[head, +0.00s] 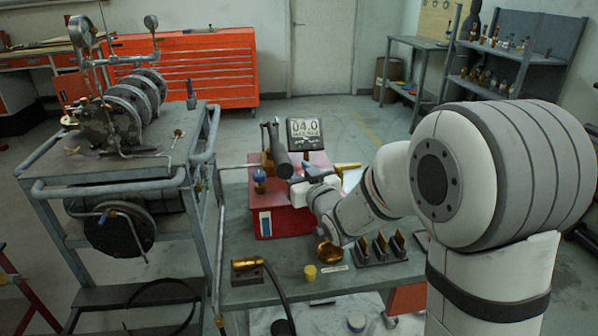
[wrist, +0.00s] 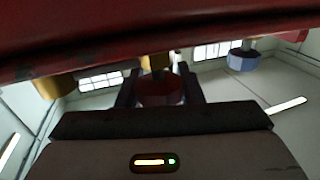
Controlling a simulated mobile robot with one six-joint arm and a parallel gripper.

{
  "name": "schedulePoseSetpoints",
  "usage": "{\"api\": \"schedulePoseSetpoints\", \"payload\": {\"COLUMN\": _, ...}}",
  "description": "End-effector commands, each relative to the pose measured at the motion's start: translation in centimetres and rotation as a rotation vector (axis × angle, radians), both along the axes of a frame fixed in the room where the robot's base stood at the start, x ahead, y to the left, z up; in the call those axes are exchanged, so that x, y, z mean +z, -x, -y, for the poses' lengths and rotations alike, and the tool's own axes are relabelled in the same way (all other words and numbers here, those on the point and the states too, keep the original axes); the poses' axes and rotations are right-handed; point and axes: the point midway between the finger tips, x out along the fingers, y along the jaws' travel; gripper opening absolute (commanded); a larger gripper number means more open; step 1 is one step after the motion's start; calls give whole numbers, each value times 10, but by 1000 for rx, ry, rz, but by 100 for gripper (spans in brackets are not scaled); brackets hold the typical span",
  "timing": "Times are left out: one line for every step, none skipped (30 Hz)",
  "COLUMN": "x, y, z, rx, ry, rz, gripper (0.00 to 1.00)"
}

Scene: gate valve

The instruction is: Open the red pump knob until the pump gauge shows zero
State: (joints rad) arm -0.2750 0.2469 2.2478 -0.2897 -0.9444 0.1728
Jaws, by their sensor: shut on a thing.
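The red pump (head: 285,222) stands on the workbench in the head view, with its digital gauge (head: 305,128) on top. The gauge appears to read 04.0; the small line below is too small to read. My gripper reaches the pump's top from the right in the head view, where its fingertips are hard to make out. In the wrist view my gripper (wrist: 159,86) has one finger on each side of the dark red knob (wrist: 160,92) and is shut on it. The knob is hidden in the head view. The pump's red body (wrist: 130,35) fills the wrist view's upper part.
A blue-capped fitting (head: 259,180) is at the pump's left, also in the wrist view (wrist: 243,60). A brass bowl (head: 329,252), yellow cap (head: 310,272) and a dark holder (head: 380,249) stand on the bench in front. A valve cart (head: 125,175) is at left.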

Motion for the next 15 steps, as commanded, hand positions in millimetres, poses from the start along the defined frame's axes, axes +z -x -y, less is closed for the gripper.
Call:
{"api": "schedulePoseSetpoints", "payload": {"x": 0, "y": 0, "z": 0, "rx": 4, "ry": 0, "rz": 0, "gripper": 11}}
{"api": "schedulePoseSetpoints", "payload": {"x": 0, "y": 0, "z": 0, "rx": 7, "ry": 0, "rz": 0, "gripper": 11}}
{"api": "schedulePoseSetpoints", "payload": {"x": 0, "y": 0, "z": 0, "rx": 15, "ry": 0, "rz": 0, "gripper": 11}}
{"api": "schedulePoseSetpoints", "payload": {"x": 0, "y": 0, "z": 0, "rx": 22, "ry": 0, "rz": 0, "gripper": 11}}
{"api": "schedulePoseSetpoints", "payload": {"x": 0, "y": 0, "z": 0, "rx": 30, "ry": 0, "rz": 1, "gripper": 11}}
{"api": "schedulePoseSetpoints", "payload": {"x": 0, "y": 0, "z": 0, "rx": 43, "ry": 0, "rz": 1, "gripper": 11}}
{"api": "schedulePoseSetpoints", "payload": {"x": -1, "y": 0, "z": 0, "rx": 55, "ry": 1, "rz": 0, "gripper": 11}}
{"api": "schedulePoseSetpoints", "payload": {"x": -1, "y": 0, "z": 0, "rx": 68, "ry": 1, "rz": 0, "gripper": 11}}
{"api": "schedulePoseSetpoints", "payload": {"x": -1, "y": 0, "z": 0, "rx": 90, "ry": 1, "rz": 0, "gripper": 11}}
{"api": "schedulePoseSetpoints", "payload": {"x": -1, "y": 0, "z": -1, "rx": 107, "ry": 1, "rz": 0, "gripper": 11}}
{"api": "schedulePoseSetpoints", "payload": {"x": -1, "y": 0, "z": -1, "rx": 126, "ry": 1, "rz": 0, "gripper": 11}}
{"api": "schedulePoseSetpoints", "payload": {"x": 0, "y": 0, "z": -1, "rx": 153, "ry": 1, "rz": 0, "gripper": 11}}
{"api": "schedulePoseSetpoints", "payload": {"x": 0, "y": 1, "z": -1, "rx": 175, "ry": 1, "rz": 0, "gripper": 11}}
{"api": "schedulePoseSetpoints", "payload": {"x": 0, "y": 1, "z": -2, "rx": 198, "ry": 2, "rz": 1, "gripper": 11}}
{"api": "schedulePoseSetpoints", "payload": {"x": 1, "y": 1, "z": -2, "rx": 231, "ry": 1, "rz": 0, "gripper": 11}}
